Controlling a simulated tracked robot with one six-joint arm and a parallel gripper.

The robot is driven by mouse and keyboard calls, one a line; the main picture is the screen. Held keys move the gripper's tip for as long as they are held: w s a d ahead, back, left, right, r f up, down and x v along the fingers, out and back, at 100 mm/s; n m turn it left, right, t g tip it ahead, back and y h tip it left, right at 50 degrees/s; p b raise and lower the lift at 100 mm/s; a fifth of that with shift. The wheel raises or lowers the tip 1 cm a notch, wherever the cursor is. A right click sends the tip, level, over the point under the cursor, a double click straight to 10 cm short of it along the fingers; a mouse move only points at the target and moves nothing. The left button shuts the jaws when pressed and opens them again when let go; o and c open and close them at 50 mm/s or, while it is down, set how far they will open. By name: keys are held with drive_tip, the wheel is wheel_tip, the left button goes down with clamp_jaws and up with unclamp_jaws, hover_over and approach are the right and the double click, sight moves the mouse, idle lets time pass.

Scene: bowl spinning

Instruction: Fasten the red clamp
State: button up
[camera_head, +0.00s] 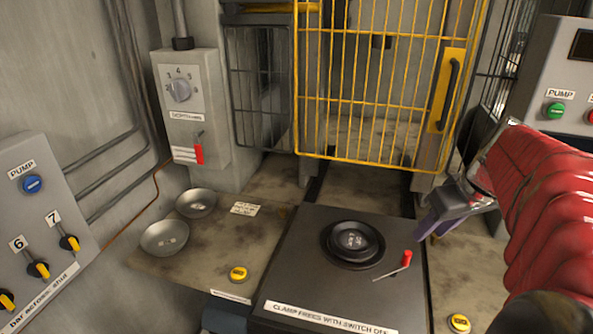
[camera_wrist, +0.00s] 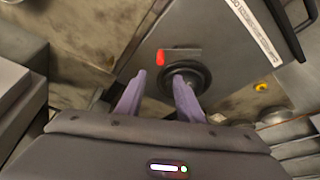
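The red clamp (camera_head: 407,258) is a red-handled lever with a thin metal rod, beside the round black chuck (camera_head: 353,242) on the dark machine top. Its handle stands up at the right of the chuck in the head view. In the wrist view the clamp's red handle (camera_wrist: 161,57) lies beyond my fingertips. My gripper (camera_head: 432,222) has purple fingers and hangs to the right of the chuck, above and behind the clamp. In the wrist view my gripper's fingers (camera_wrist: 158,82) are apart with nothing between them; the right finger overlaps the chuck (camera_wrist: 187,76).
Two metal bowls (camera_head: 165,238) sit on the left bench. A yellow button (camera_head: 238,274) is left of the machine, and another (camera_head: 459,323) right. A yellow cage door (camera_head: 375,80) stands behind. A wall box (camera_head: 190,110) has a dial and red-handled lever. A label (camera_head: 325,318) edges the machine.

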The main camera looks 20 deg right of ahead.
sight(408, 252)
drive_tip(key=x, duration=1.3)
drive_tip(key=shift+f, duration=0.4)
drive_tip(key=shift+c, duration=0.6)
